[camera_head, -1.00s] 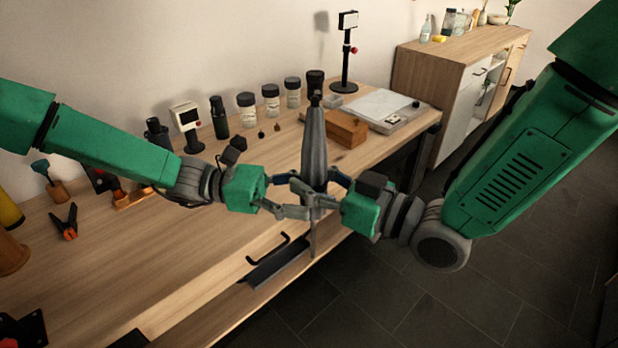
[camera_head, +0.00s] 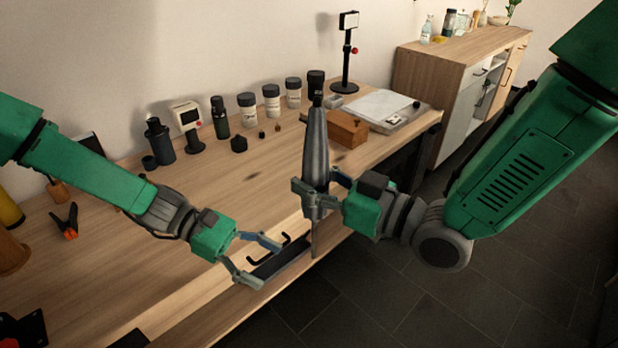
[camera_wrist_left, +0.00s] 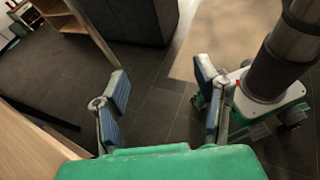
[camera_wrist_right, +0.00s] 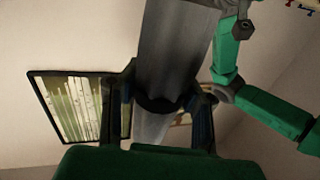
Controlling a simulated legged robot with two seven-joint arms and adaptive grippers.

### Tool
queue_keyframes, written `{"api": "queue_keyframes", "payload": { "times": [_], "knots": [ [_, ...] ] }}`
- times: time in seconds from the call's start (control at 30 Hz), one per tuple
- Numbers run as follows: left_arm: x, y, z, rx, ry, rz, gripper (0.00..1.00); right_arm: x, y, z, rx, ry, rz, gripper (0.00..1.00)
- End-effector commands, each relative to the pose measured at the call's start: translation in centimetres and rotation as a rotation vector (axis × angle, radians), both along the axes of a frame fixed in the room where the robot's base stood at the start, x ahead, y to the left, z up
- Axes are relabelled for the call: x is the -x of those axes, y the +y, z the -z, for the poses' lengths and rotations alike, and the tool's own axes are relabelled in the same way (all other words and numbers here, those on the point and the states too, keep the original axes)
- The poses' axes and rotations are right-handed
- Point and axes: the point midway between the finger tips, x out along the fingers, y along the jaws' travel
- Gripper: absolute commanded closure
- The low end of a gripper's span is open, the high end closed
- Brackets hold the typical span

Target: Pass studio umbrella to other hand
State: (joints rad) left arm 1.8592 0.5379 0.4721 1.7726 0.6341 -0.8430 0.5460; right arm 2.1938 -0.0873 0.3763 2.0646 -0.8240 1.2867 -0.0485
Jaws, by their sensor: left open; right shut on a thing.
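The studio umbrella (camera_head: 315,150) is a closed, dark grey, slim shape held upright in front of the table's edge in the head view. My right gripper (camera_head: 316,195) is shut around its lower part. In the right wrist view the umbrella (camera_wrist_right: 172,50) runs between the right fingers. My left gripper (camera_head: 265,262) is open and empty, to the left of and below the umbrella, apart from it. In the left wrist view the left gripper's fingers (camera_wrist_left: 163,100) are spread with only floor between them.
The wooden table (camera_head: 120,270) carries several jars (camera_head: 271,100), a wooden box (camera_head: 347,129) and a white flat device (camera_head: 385,108) along its back. An orange-black clamp (camera_head: 67,222) lies at left. A cabinet (camera_head: 450,80) stands behind at right.

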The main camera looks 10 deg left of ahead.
Motion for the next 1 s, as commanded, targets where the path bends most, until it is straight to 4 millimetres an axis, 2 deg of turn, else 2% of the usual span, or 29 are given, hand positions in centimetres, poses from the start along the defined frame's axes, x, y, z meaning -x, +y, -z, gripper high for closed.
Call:
{"api": "queue_keyframes", "payload": {
  "times": [0.03,0.1,0.23,0.37,0.47,0.6,0.7,0.83,1.0],
  "knots": [
    [1.9,-0.3,2.2,-0.071,-0.019,0.041,0.43,0.0,0.0,0.0,-0.001,0.0,0.0,1.0],
    [4.4,0.0,5.2,-0.174,-0.063,0.102,0.43,0.0,0.1,0.0,0.0,-0.001,0.0,1.0],
    [9.1,1.5,10.3,-0.362,-0.171,0.243,0.43,0.0,0.1,0.0,0.0,-0.001,0.0,1.0],
    [14.0,4.7,14.6,-0.546,-0.326,0.436,0.43,0.0,0.2,0.0,0.001,0.0,0.0,1.0],
    [17.4,8.2,17.0,-0.677,-0.492,0.632,0.43,0.0,0.2,0.0,0.001,0.0,0.0,1.0],
    [20.0,12.5,17.9,-0.788,-0.744,0.895,0.43,0.0,0.2,0.0,0.001,0.0,0.0,1.0],
    [20.8,14.4,17.5,-0.819,-0.891,1.034,0.43,0.0,0.2,0.0,0.001,0.0,0.0,1.0],
    [21.1,15.5,16.8,-0.832,-1.018,1.141,0.43,-0.1,0.2,0.0,0.001,0.0,0.0,1.0],
    [21.1,15.8,16.3,-0.836,-1.082,1.187,0.43,-0.1,0.2,0.0,0.001,0.0,0.0,1.0]
  ]
}}
